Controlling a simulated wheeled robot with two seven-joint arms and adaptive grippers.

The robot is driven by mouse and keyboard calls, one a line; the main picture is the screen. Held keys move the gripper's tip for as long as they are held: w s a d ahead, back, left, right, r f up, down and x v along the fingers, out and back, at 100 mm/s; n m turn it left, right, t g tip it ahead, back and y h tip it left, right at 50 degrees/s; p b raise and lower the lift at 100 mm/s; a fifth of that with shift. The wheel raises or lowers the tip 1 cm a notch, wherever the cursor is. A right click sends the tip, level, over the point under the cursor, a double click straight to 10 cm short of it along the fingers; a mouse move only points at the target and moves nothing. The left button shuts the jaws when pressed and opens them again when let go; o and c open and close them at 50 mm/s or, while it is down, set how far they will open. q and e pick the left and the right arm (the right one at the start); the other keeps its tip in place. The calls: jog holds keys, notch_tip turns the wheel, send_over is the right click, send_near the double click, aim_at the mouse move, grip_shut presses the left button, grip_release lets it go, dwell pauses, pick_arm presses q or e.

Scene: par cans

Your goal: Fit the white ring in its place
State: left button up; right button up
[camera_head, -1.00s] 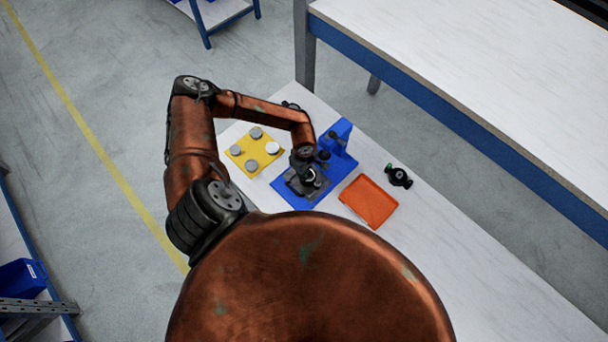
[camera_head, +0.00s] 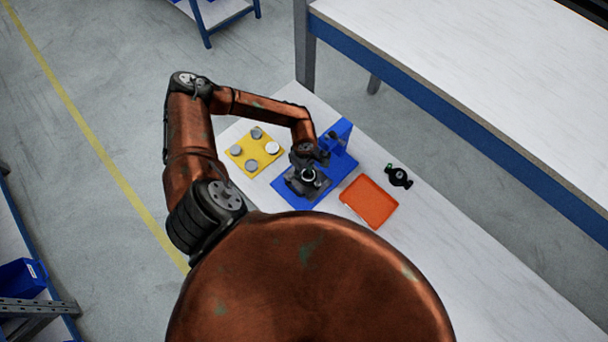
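My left gripper (camera_head: 309,176) points down over the grey block (camera_head: 296,187) on the blue fixture (camera_head: 290,197). A small pale ring (camera_head: 308,174) with a dark middle shows at the fingertips; I cannot tell whether it is the white ring or part of the fixture. The fingers are too small and dark to tell open from shut. The yellow plate (camera_head: 237,160) to the left holds several round pieces; one is whiter (camera_head: 272,148) than the grey ones. My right gripper is not in view.
An orange tray (camera_head: 369,201) lies right of the fixture and looks empty. A black part (camera_head: 398,176) with a green spot lies beyond it. The fixture's blue upright (camera_head: 341,134) stands close behind my gripper. The white table (camera_head: 470,268) is clear at the lower right.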

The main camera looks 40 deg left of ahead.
pick_arm(q)
notch_tip(320, 180, up, 10)
dwell(0.3)
jog(key=shift+s, duration=0.1)
